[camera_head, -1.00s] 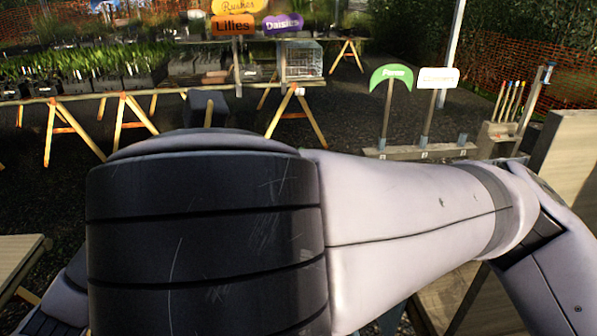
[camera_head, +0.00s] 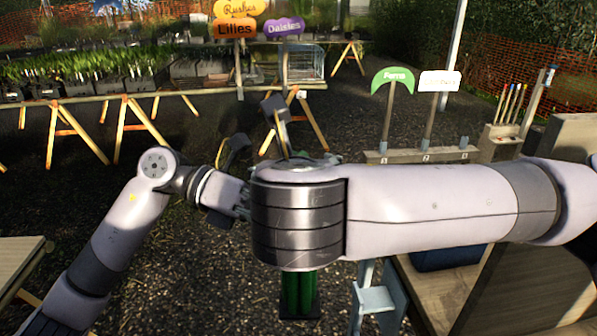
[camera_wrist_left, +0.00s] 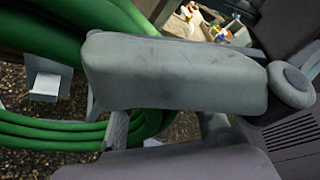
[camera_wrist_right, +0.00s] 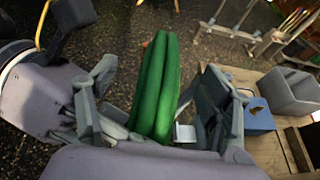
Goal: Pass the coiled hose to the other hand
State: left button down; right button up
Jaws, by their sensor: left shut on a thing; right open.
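The green coiled hose (camera_head: 298,290) hangs below my right wrist in the head view, its upper part hidden by that arm. In the right wrist view the hose (camera_wrist_right: 156,85) stands upright as thick green loops between the fingers of my right gripper (camera_wrist_right: 152,112), which is open around it. My left gripper (camera_head: 243,203) reaches in from the left and is shut on the hose; its grip is mostly hidden in the head view. In the left wrist view green loops (camera_wrist_left: 60,130) run close beside the grey fingers, with a pale bracket-like piece near them.
A wooden bench (camera_head: 480,300) with a blue item (camera_head: 450,257) stands at the lower right. A sign rack (camera_head: 420,153) and a box of stakes (camera_head: 500,138) stand behind it. Plant tables on trestles (camera_head: 90,100) line the back. Gravel lies open between.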

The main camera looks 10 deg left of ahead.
pick_arm(q)
jog(key=shift+r, duration=0.1)
pick_arm(e)
jog(key=shift+x, duration=1.55)
jog(key=shift+a, duration=0.1)
jog(key=shift+c, duration=0.5)
pick_arm(q)
jog(key=shift+s+d, duration=0.1)
jog(key=shift+s, duration=0.05)
pick_arm(e)
jog(key=shift+s+a, duration=0.15)
jog(key=shift+a, duration=0.05)
grip_shut()
pick_arm(q)
jog(key=c, duration=1.6)
grip_release()
pick_arm(e)
jog(key=shift+r, duration=0.1)
pick_arm(q)
jog(key=o, duration=0.5)
pick_arm(e)
jog(key=shift+d, duration=0.15)
pick_arm(q)
jog(key=shift+o, duration=0.2)
